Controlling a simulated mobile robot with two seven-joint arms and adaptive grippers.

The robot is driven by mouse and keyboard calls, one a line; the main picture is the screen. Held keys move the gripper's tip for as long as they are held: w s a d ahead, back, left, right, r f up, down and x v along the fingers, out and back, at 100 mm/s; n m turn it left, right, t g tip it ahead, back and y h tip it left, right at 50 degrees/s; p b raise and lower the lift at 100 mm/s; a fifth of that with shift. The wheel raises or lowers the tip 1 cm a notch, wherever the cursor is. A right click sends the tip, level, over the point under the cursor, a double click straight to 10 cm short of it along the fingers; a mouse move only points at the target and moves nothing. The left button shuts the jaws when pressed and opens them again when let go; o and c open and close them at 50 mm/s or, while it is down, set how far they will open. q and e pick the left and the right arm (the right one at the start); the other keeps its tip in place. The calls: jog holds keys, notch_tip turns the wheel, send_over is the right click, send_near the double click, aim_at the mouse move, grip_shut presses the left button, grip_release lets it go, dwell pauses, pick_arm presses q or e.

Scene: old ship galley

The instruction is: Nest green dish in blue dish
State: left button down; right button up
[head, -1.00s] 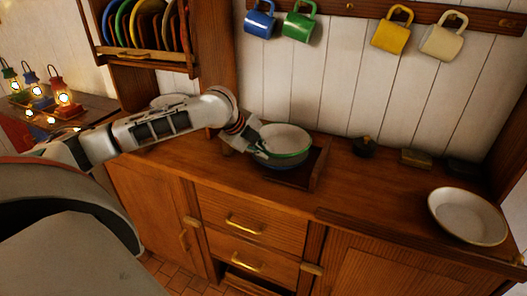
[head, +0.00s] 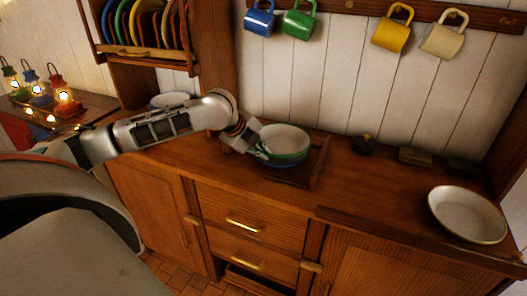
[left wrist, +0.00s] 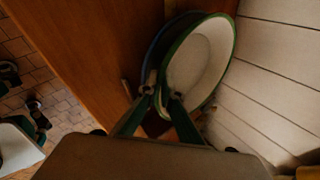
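The green dish (head: 287,138), pale inside with a green rim, sits within the top of the blue dish (head: 284,165), whose blue side shows just below it. Both are at a low wooden stand on the counter. My left gripper (head: 259,151) holds the green dish's near-left rim. In the left wrist view the fingers (left wrist: 162,97) lie on either side of the rim of the green dish (left wrist: 203,60), and the blue dish (left wrist: 153,50) shows as a rim just behind it. Whether the green dish rests on the blue dish's bottom is hidden. My right gripper is out of view.
A wide cream bowl (head: 468,214) stands at the counter's right. Small dark items (head: 364,144) lie along the back wall. Mugs hang above, including a green one (head: 299,20). A plate rack (head: 145,30) hangs upper left. The middle right of the counter is clear.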

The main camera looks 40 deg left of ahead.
pick_arm(q)
jog(key=shift+f, duration=0.1)
jog(key=c, duration=2.2)
grip_release()
jog(key=shift+f, duration=0.1)
jog(key=shift+r+p, duration=1.6)
jog(key=shift+p, duration=0.45)
jog(key=shift+r+p, duration=0.5)
jog(key=shift+r, duration=2)
